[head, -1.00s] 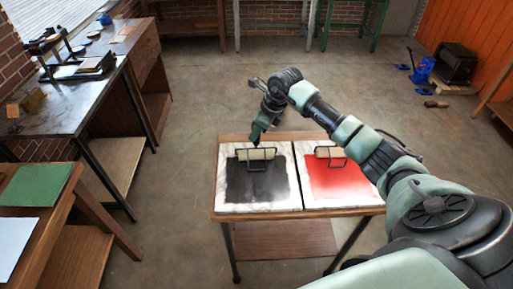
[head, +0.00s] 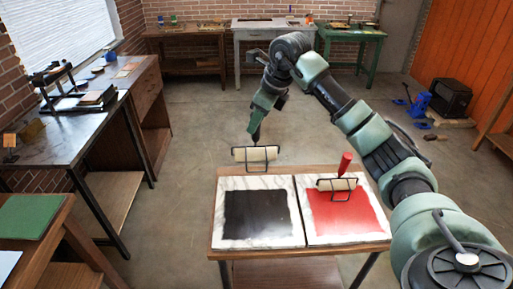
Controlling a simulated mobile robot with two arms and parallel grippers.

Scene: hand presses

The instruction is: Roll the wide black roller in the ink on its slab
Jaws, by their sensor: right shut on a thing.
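My right gripper (head: 257,127) is shut on the handle of the wide roller (head: 255,154), which has a cream cylinder in a black wire frame. The handle is mostly hidden in the jaws. The roller hangs in the air, apart from the slab and seen just past the table's back edge. The black ink (head: 256,214) is a dark square patch on a white marble slab (head: 220,232) at the left of the small table. My left gripper is not in view.
A second roller (head: 337,184) with a red handle rests on red ink (head: 345,212) on the right slab (head: 302,195) of the same table (head: 280,172). A bench with a press (head: 70,95) stands at the left. Open floor surrounds the table.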

